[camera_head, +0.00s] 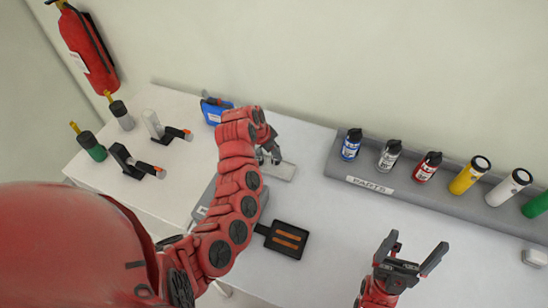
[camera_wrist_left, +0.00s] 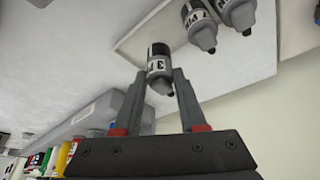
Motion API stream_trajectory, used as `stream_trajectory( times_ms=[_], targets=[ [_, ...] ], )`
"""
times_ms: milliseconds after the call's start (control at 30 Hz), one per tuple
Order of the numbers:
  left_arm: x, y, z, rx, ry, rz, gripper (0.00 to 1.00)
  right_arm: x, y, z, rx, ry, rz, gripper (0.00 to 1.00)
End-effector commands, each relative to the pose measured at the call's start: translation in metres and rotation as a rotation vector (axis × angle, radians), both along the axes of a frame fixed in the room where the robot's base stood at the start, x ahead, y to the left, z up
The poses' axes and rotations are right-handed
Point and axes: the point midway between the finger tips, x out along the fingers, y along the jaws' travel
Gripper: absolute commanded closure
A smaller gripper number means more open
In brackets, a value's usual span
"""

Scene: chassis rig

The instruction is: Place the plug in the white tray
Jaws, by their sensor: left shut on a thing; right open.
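My left gripper (camera_head: 268,158) is over the left part of the small white tray (camera_head: 284,170), beyond the middle of the table. The left wrist view shows its fingers (camera_wrist_left: 160,85) shut on a grey plug (camera_wrist_left: 158,66) with a black and white label. In that view the white tray (camera_wrist_left: 235,62) lies behind the plug, and two similar plugs (camera_wrist_left: 198,28) are on it. I cannot tell whether the held plug touches the tray. In the head view my arm and gripper hide part of the tray. My right gripper (camera_head: 414,258) is open and empty at the lower right.
A grey rack (camera_head: 374,187) with several coloured cylinders stands along the back right. A blue device (camera_head: 216,110) lies behind my left arm. A black pad (camera_head: 287,240) with orange bars lies in front. Holders and bottles stand at the left. The table's centre right is clear.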

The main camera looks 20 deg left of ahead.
Motion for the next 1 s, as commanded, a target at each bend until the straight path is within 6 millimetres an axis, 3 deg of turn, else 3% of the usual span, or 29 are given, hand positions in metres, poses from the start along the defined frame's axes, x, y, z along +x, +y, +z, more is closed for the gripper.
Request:
stream_trajectory(
  times_ms=[167,533,567,700,1000],
  targets=[
    [-0.001,0.0,-0.031,-0.002,0.004,-0.002,1.0,0.0,0.0,-0.012,0.0,0.0,0.0,0.09],
    [0.0,0.0,-0.035,0.0,0.001,-0.001,1.0,0.0,0.0,-0.014,0.0,0.0,0.0,0.09],
    [0.0,0.0,-0.034,0.0,0.001,0.0,0.57,0.0,0.0,-0.014,0.0,0.0,0.0,0.09],
    [0.0,0.0,-0.033,0.0,0.001,0.0,0.32,0.0,0.0,-0.013,0.0,0.0,0.0,0.09],
    [0.0,0.0,-0.032,-0.001,0.001,0.0,0.29,0.0,0.0,-0.012,0.0,0.0,0.0,0.09]
  ],
)
